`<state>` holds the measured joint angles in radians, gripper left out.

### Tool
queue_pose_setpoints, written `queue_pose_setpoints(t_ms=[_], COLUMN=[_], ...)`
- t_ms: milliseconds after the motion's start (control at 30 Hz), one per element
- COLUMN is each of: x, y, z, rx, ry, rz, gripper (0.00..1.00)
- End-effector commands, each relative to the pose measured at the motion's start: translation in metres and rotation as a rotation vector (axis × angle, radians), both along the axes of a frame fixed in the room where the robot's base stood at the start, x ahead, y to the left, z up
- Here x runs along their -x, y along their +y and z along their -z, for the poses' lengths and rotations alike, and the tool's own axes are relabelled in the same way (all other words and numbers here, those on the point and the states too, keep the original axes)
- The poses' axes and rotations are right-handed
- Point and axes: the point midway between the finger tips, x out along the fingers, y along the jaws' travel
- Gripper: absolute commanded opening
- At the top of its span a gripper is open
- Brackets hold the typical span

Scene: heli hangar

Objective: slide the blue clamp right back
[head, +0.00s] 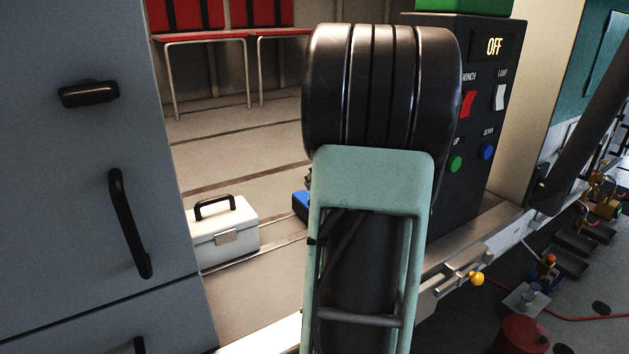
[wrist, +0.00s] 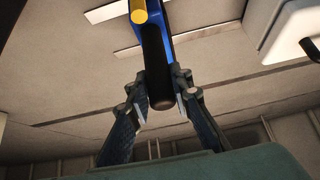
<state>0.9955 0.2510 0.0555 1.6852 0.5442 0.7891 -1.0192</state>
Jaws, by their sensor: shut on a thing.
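The blue clamp (wrist: 185,28) shows at the top of the wrist view, with a yellow part and a black grip (wrist: 156,72) pointing towards me. My gripper (wrist: 163,88) is shut on the black grip, with one finger on each side. In the head view only a small blue part of the clamp (head: 300,206) shows, low over the cabin floor beside the white case. My arm hides the rest of the clamp and most of my gripper there. I cannot tell whether the clamp touches the floor.
A white case (head: 226,236) with a black handle stands on the cabin floor left of the clamp. Red seats (head: 225,32) are at the back. A dark control panel (head: 483,120) reading OFF stands right of my arm. A grey cabinet (head: 85,190) borders the left.

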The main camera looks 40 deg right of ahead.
Motion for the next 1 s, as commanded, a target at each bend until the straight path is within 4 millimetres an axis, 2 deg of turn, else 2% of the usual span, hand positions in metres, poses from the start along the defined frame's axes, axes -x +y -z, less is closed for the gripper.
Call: queue_pose_setpoints(t_ms=[967, 1000], x=[0.013, 0.013], y=[-0.049, -0.05], z=[0.0, 0.0], rx=[0.002, 0.002], ry=[0.001, 0.001], rz=[0.003, 0.003], gripper=[0.0, 0.21])
